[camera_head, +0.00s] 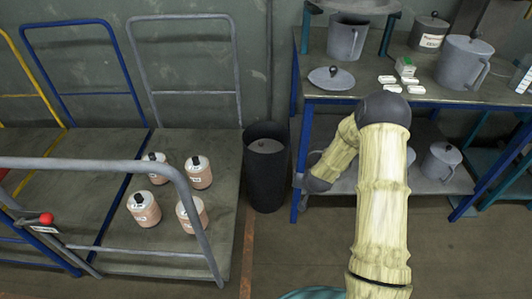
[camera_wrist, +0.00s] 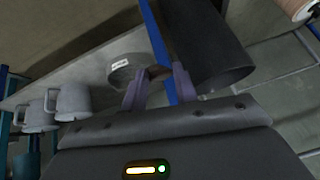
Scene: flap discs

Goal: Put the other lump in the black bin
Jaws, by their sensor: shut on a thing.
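The black bin (camera_head: 266,180) stands upright on the floor between the grey-railed trolley and the blue-legged bench. A grey round lump with a dark top (camera_head: 265,146) shows inside it. The bin (camera_wrist: 212,50) is also in the wrist view, right of my fingers. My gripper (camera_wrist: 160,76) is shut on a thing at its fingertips. A grey round piece with a white label (camera_wrist: 124,70) and a brownish part show there; I take this as the lump, but its shape is partly hidden. In the head view my arm hides the fingertips, near the bench's left leg.
The blue bench leg (camera_head: 300,150) is close to my gripper. Grey mugs (camera_head: 440,162) stand on the lower shelf. Several labelled pink-and-white cans (camera_head: 144,208) stand on the trolley. The bench top carries a jug (camera_head: 347,38), a lid (camera_head: 331,78) and small white boxes.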

